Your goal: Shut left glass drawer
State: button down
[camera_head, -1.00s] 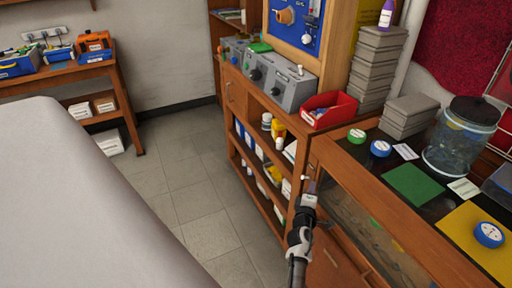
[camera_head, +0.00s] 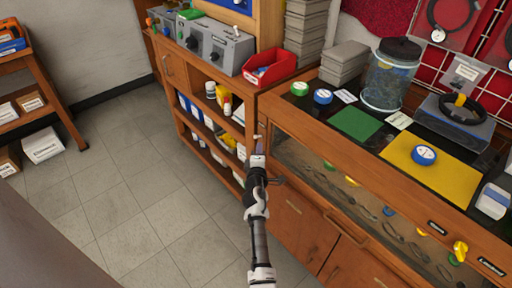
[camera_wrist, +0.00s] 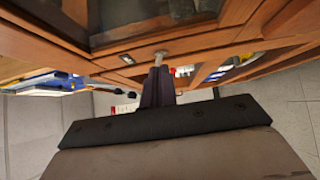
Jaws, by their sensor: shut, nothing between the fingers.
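The glass-fronted drawer unit (camera_head: 312,170) is under the black-topped wooden counter at right. A small pale knob (camera_head: 257,137) shows by its left end. My gripper (camera_head: 258,150) is shut and empty, its fingertips just below that knob in the head view. In the wrist view the closed dark fingers (camera_wrist: 158,78) point up at the metal knob (camera_wrist: 160,56), close to or touching it. A wood-framed glass panel (camera_wrist: 150,18) fills the top of that view. I cannot tell how far the left drawer is open.
An open shelf with bottles (camera_head: 225,104) stands left of the counter. Wooden cupboard doors (camera_head: 300,220) are below the glass. A red bin (camera_head: 270,68), a glass jar (camera_head: 392,75) and tape rolls lie on top. The tiled floor (camera_head: 140,190) at left is clear.

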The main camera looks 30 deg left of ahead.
jog(key=v, duration=1)
jog(key=shift+s+a, duration=0.25)
jog(key=shift+s, duration=0.05)
